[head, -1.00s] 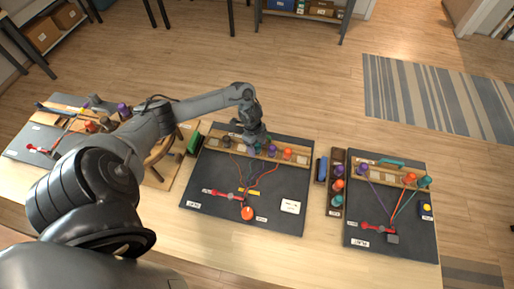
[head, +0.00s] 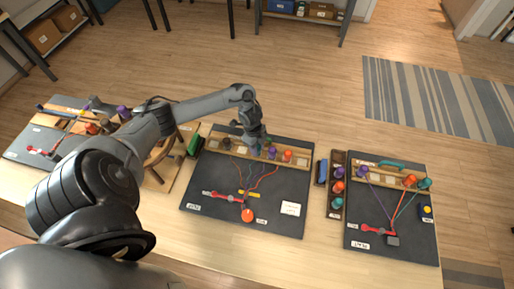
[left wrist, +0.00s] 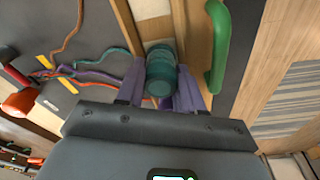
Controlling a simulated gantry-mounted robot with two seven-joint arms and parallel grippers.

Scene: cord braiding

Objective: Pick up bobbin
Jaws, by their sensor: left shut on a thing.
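My left gripper (head: 254,142) reaches down to the wooden rack at the back of the middle dark board. In the left wrist view its purple fingers (left wrist: 160,92) are shut on a teal bobbin (left wrist: 161,70), one on each side. The arm mostly hides this bobbin in the head view. A dark bobbin (head: 227,143) stands to its left on the rack. A purple bobbin (head: 272,153) and an orange bobbin (head: 288,155) stand close to its right. A teal cord (left wrist: 101,50) lies left of the held bobbin in the wrist view. My right gripper is not in view.
The middle board (head: 285,222) carries coloured cords, a red clamp (head: 226,196), an orange knob (head: 248,215) and a white card (head: 290,209). A bobbin holder (head: 337,212) and another braiding board (head: 415,240) stand to the right. A green handle (left wrist: 217,48) is near the held bobbin.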

